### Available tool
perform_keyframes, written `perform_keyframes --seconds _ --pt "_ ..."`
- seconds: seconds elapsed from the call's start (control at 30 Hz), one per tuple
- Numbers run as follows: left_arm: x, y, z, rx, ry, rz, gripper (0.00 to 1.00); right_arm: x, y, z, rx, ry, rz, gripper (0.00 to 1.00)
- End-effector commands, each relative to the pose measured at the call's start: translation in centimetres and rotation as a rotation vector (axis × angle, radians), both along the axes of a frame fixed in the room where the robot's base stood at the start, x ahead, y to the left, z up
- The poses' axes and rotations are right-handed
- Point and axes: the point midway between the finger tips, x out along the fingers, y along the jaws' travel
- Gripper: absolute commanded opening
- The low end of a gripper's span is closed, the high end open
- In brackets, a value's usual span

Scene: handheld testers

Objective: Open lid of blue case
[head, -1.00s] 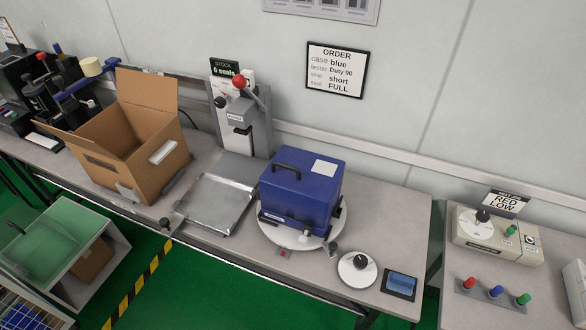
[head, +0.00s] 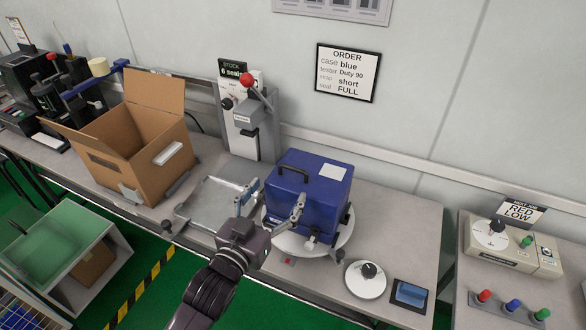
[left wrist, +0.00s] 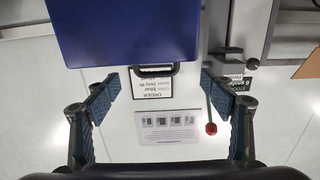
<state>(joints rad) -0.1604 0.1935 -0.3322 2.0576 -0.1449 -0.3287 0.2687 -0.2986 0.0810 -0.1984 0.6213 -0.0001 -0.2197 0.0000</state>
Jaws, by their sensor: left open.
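The blue case (head: 310,190) stands upright on a white round plate (head: 344,240), its lid shut. A dark handle (head: 293,169) and a white label (head: 333,172) are on its top, and a pale latch (head: 311,241) is low on its front. My left gripper (head: 278,191) is open and empty at the case's front left, one finger left of it and the other across its front face. In the left wrist view, the case (left wrist: 125,30) and its handle (left wrist: 154,70) show beyond the open fingers of that gripper (left wrist: 160,78). My right gripper is out of view.
An open cardboard box (head: 130,155) stands left. A press with a red knob (head: 247,79) stands behind a metal tray (head: 210,203), left of the case. A round dial (head: 366,279) and a small screen (head: 410,294) sit front right. The bench right of the case is clear.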

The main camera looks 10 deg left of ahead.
Motion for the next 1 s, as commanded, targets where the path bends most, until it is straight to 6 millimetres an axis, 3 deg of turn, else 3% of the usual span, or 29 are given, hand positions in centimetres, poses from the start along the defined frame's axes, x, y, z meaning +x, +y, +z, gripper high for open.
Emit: perform_keyframes --seconds 0.17,0.6,1.0 --pt "1.1 -0.9 1.5 -0.014 -0.051 -0.018 0.76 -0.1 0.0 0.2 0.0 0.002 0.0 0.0" --pt "6.9 -2.8 1.4 -0.014 -0.048 -0.018 0.76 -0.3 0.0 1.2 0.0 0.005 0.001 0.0" --pt "7.7 -3.1 1.3 -0.014 -0.047 -0.018 0.76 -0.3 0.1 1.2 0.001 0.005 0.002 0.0"
